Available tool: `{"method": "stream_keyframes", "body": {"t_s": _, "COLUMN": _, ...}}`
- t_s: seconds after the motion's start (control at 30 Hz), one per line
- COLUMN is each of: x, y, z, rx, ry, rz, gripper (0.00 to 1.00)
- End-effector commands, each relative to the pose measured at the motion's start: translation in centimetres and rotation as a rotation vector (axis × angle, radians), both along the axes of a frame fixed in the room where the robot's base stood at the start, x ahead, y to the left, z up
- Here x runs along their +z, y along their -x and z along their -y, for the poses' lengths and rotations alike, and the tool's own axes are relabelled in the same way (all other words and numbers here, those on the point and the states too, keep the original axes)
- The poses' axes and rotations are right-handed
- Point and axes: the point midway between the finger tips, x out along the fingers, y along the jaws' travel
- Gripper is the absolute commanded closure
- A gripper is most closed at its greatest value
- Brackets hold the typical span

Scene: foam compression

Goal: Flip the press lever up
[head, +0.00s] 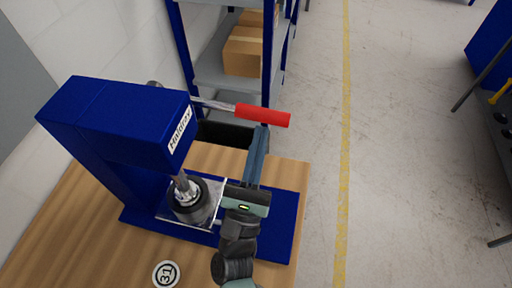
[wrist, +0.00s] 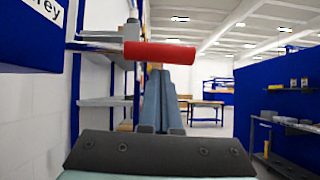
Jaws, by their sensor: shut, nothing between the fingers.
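The blue press (head: 122,115) stands on the wooden table. Its lever has a metal rod and a red handle (head: 263,115), which points to the right, roughly level. In the wrist view the red handle (wrist: 160,53) lies across the picture just beyond and above the fingertips. My gripper (head: 261,130) is shut and empty, its fingers pointing away from the robot. The fingertips are just below the red handle in the head view. In the wrist view the fingers (wrist: 158,85) reach up to the handle's lower edge. I cannot tell whether they touch it.
A metal cylinder (head: 188,200) sits under the press ram. A shelf with cardboard boxes (head: 243,52) stands behind. The floor (head: 400,170) to the right is open.

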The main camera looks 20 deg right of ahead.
Motion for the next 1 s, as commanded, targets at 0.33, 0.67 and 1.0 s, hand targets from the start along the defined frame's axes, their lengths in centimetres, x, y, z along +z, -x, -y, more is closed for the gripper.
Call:
{"method": "stream_keyframes", "body": {"t_s": 0.33, "x": 0.5, "y": -0.1, "z": 0.1, "rx": 0.0, "ry": 0.0, "rz": 0.0, "gripper": 1.0}}
{"method": "stream_keyframes", "body": {"t_s": 0.67, "x": 1.1, "y": 0.0, "z": 0.2, "rx": 0.0, "ry": 0.021, "rz": -0.013, "gripper": 1.0}}
{"method": "stream_keyframes", "body": {"t_s": 1.0, "x": 5.6, "y": 0.4, "z": 0.6, "rx": -0.001, "ry": 0.189, "rz": -0.12, "gripper": 1.0}}
